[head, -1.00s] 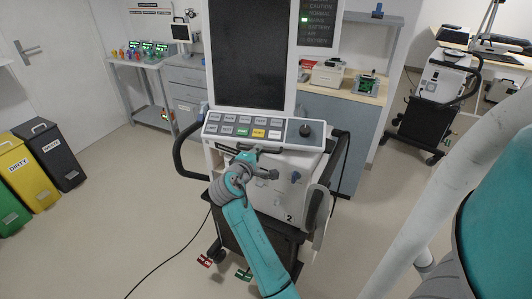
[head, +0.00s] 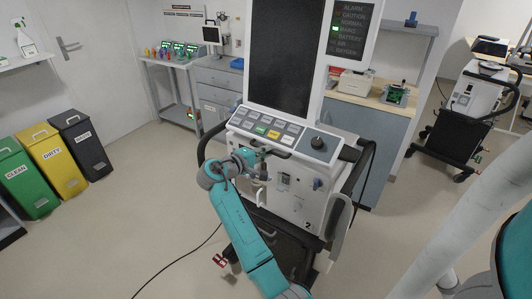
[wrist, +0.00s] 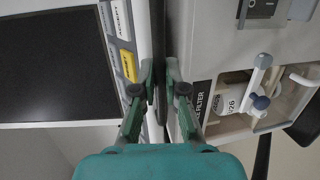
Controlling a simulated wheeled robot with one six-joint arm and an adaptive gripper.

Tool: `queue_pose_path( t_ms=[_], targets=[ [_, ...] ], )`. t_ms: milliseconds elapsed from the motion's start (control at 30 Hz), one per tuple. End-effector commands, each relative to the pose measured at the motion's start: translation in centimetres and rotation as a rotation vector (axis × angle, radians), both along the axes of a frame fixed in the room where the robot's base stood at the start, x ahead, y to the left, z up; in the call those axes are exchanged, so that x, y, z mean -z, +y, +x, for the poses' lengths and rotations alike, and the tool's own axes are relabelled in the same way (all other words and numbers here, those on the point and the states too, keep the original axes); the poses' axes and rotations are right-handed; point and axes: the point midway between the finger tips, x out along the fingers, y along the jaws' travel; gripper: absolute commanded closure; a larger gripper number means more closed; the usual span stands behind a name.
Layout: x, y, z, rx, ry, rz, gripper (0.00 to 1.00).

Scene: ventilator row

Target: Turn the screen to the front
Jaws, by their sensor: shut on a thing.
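The ventilator's screen (head: 279,58) is a tall dark panel in a white frame, above a sloped key panel (head: 268,128) with a dark knob. In the head view the screen and key panel face toward the lower left. My gripper (head: 262,160) is at the front of the ventilator, just below the key panel. In the wrist view my gripper (wrist: 159,82) is shut on a dark bar-like handle (wrist: 158,45) between the screen unit and the white body. The screen also fills the left of the wrist view (wrist: 55,65). My fingers partly hide the handle.
The ventilator's white body (head: 290,195) stands on a dark wheeled base, with a cable on the floor. Green, yellow and black bins (head: 50,160) stand at left. A counter (head: 375,130) is close behind at right. Floor at left is clear.

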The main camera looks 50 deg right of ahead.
Motion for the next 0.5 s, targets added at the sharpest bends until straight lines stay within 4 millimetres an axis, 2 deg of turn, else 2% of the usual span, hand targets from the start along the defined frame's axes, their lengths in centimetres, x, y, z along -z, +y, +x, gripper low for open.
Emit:
queue_pose_path(
  t_ms=[100, 133, 167, 500],
  targets=[
    [0.04, 0.03, 0.09, -0.004, -0.001, 0.001, 1.0],
    [0.04, 0.03, 0.09, -0.004, -0.001, 0.001, 0.84],
    [0.04, 0.03, 0.08, -0.004, -0.001, 0.001, 0.77],
    [-0.02, 0.19, 0.06, -0.003, -0.001, 0.0, 0.77]
  ],
)
